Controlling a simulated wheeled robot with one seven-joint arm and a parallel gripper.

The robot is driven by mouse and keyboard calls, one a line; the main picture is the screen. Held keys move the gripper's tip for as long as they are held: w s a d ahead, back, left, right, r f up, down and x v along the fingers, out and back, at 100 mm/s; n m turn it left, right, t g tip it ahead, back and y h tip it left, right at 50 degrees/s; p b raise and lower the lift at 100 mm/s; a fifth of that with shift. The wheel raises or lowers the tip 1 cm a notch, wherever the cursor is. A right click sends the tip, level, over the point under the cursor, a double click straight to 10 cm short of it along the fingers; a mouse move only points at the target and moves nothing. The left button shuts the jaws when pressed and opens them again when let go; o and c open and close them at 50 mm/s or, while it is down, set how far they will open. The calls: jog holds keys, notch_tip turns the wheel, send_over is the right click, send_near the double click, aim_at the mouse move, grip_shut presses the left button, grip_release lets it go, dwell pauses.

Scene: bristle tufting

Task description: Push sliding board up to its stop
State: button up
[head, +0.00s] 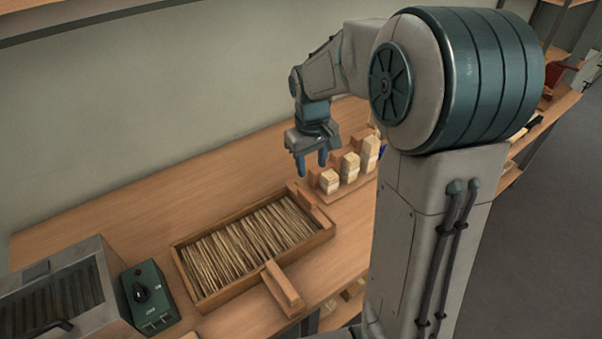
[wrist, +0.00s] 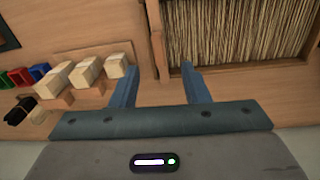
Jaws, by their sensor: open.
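A shallow wooden tray (head: 215,297) holds a row of pale bristle bundles and also shows at the upper right in the wrist view (wrist: 235,66). A reddish wooden board (head: 312,208) stands at the tray's right end. A wooden bar (head: 283,287) lies across the tray's front wall. I cannot tell for certain which of these is the sliding board. My gripper (head: 311,160) is open and empty, above the bench near the tray's right end. In the wrist view its fingers (wrist: 160,78) are apart, with the tray's end wall showing between and beyond them.
Pale blocks (head: 350,166) stand on a small wooden base right of the tray. A green control box (head: 150,297) and a grey metal machine (head: 60,295) stand to the left. Small coloured bins (wrist: 22,77) show in the wrist view. The bench (head: 130,225) behind the tray is clear.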

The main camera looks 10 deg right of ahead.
aim_at(307, 194)
jog(key=shift+n, duration=0.3)
jog(key=w+f, duration=0.1)
jog(key=f, duration=0.4)
jog(key=w+f+p, duration=0.1)
jog(key=f, duration=0.4)
jog(key=w+f+p, duration=0.1)
jog(key=w+f, duration=0.1)
jog(key=f, duration=0.4)
